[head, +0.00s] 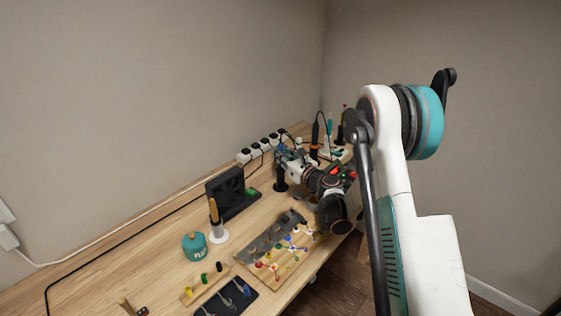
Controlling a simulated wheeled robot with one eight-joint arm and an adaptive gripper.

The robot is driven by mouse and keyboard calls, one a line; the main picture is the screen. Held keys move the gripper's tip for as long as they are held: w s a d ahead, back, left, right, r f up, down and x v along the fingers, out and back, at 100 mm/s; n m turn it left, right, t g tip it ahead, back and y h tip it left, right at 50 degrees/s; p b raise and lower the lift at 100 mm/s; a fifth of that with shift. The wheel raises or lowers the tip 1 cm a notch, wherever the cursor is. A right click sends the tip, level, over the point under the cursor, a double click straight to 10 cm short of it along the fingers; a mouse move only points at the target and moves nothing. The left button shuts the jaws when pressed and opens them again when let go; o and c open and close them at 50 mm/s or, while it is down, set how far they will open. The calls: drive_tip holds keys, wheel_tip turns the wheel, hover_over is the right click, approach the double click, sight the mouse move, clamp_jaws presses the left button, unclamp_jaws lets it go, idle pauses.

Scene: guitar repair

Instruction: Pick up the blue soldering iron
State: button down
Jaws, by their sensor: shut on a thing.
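My gripper (286,158) is at the back of the workbench, small in the view and partly hidden by its own wrist. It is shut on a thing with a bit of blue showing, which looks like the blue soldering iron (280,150). Most of the iron is hidden by the fingers. A dark stand (281,183) is just below the gripper. I cannot tell whether the iron is clear of this stand.
Other upright tools (315,137) stand close behind and to the right. A power strip (257,149) runs along the wall. A black fan unit (226,190), a brush in a white holder (218,234), a teal can (194,245) and a wooden board (268,272) are nearer.

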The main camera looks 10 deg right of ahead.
drive_tip(key=shift+r, duration=0.15)
wheel_tip(320, 180, up, 20)
drive_tip(key=p, duration=0.7)
